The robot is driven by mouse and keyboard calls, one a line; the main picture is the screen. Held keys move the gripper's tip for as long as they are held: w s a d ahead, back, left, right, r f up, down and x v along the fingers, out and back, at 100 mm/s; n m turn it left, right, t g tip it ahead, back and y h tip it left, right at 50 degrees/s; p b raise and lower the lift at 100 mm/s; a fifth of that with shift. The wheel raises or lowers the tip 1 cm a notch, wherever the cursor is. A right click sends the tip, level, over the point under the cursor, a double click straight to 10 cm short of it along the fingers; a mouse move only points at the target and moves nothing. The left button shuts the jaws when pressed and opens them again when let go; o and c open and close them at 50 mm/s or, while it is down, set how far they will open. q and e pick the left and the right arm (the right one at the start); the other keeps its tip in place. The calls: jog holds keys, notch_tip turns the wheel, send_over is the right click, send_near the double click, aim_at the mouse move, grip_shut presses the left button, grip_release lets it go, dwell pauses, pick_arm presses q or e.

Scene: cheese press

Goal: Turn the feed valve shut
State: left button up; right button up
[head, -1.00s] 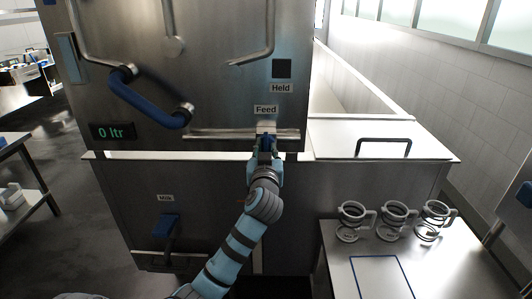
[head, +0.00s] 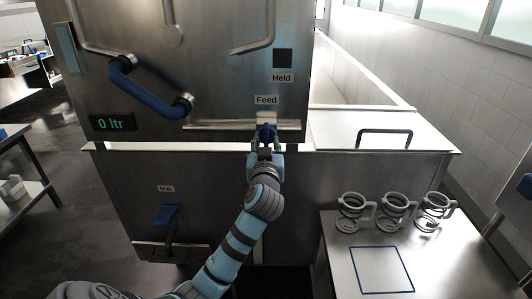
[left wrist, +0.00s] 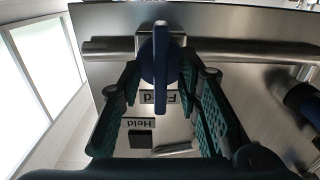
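The feed valve (head: 267,132) is a blue knob with a narrow bar handle on the steel pipe below the "Feed" label (head: 266,100). In the left wrist view the valve (left wrist: 160,65) shows close up, its bar standing across the horizontal pipe (left wrist: 225,50). My left gripper (head: 267,148) is at the valve, just below it in the head view. In the left wrist view the gripper (left wrist: 164,88) is open, with one finger on each side of the knob and gaps beside the bar. My right gripper is not in view.
A steel vat with a blue crank handle (head: 148,92) and a "0 ltr" display (head: 112,122) stands ahead. A milk valve (head: 167,214) is lower left. Several ringed holders (head: 392,213) stand on a side table (head: 440,275) at right. A lidded bench (head: 345,128) adjoins the vat.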

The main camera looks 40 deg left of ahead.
pick_arm(q)
jog(key=v, duration=1)
jog(key=shift+s+d, duration=0.1)
